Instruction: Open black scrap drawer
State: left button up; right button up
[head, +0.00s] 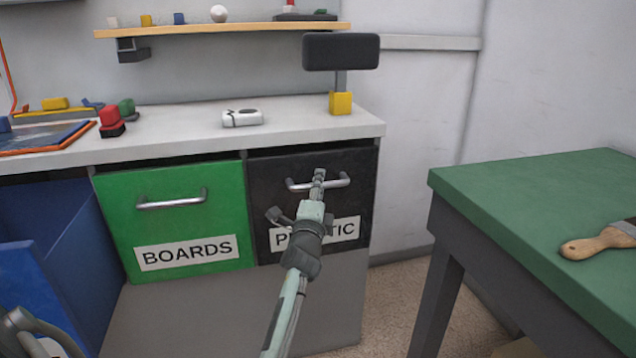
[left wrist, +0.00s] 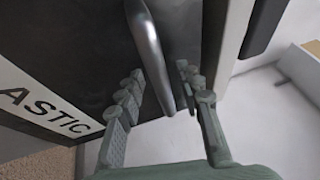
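The black drawer (head: 270,170) with a partly covered label ending in "TIC" is shut, flush in the bench front at the right of the green drawer. Its metal bar handle (head: 338,181) runs across near the top. My left gripper (head: 318,180) is at the middle of that handle in the head view. In the left wrist view, the black drawer front (left wrist: 75,50) fills the left side. There the handle (left wrist: 147,42) passes between the two spread fingers of my left gripper (left wrist: 160,78). I cannot tell whether either finger touches it. My right gripper is not in view.
A green drawer (head: 115,205) labelled BOARDS is shut beside it. A blue drawer (head: 80,240) at the left stands open. The white benchtop (head: 300,120) is above. A green table (head: 530,185) with a brush (head: 590,242) stands at the right, with floor between.

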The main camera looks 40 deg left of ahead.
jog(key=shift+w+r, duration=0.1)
pick_arm(q)
jog(key=c, duration=0.7)
grip_shut()
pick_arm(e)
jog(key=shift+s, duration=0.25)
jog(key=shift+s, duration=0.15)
